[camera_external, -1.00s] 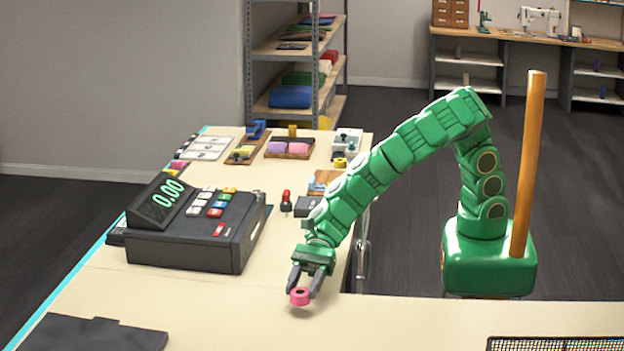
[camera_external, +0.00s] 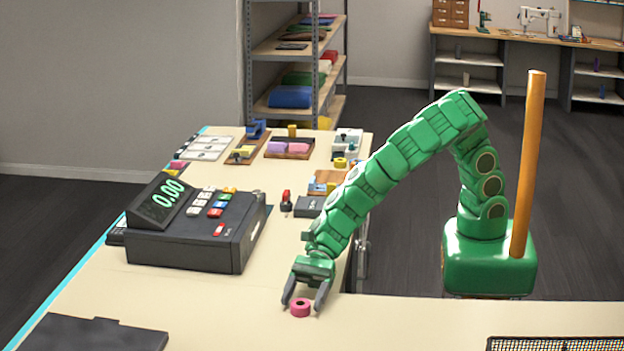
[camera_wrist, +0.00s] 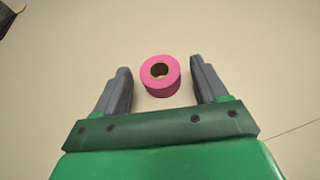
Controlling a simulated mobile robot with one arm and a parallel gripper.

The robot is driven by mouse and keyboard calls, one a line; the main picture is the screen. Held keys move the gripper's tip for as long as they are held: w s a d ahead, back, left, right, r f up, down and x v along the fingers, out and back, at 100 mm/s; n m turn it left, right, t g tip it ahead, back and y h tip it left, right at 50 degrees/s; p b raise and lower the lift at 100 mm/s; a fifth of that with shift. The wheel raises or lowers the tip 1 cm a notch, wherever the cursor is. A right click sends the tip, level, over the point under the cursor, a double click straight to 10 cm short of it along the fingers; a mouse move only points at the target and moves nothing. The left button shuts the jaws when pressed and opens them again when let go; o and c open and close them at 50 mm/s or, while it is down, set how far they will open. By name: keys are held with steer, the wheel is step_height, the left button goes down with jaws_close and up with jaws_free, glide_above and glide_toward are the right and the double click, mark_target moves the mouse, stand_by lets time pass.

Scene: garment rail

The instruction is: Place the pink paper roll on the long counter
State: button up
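The pink paper roll (camera_external: 300,308) rests on the cream top of the long counter (camera_external: 420,320), its hole facing up. In the wrist view the roll (camera_wrist: 160,76) lies between and slightly beyond the fingertips, with a gap on both sides. My gripper (camera_external: 304,303) is open and low over the counter, its two dark fingers spread around the roll without visibly touching it. The fingers also show in the wrist view (camera_wrist: 160,82).
A black cash register (camera_external: 195,225) stands left of my gripper. A dark flat pad (camera_external: 95,334) lies at the front left and a black mesh tray (camera_external: 555,343) at the front right. Small tools and trays crowd the far end. The counter around the roll is clear.

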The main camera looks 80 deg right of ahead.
steer(key=shift+r, duration=0.15)
steer(key=v, duration=1)
steer(key=shift+d+r, duration=0.15)
steer(key=shift+d, duration=0.25)
steer(key=shift+s+d+r, duration=0.2)
steer(key=shift+d+r, duration=0.1)
steer(key=shift+d, duration=0.2)
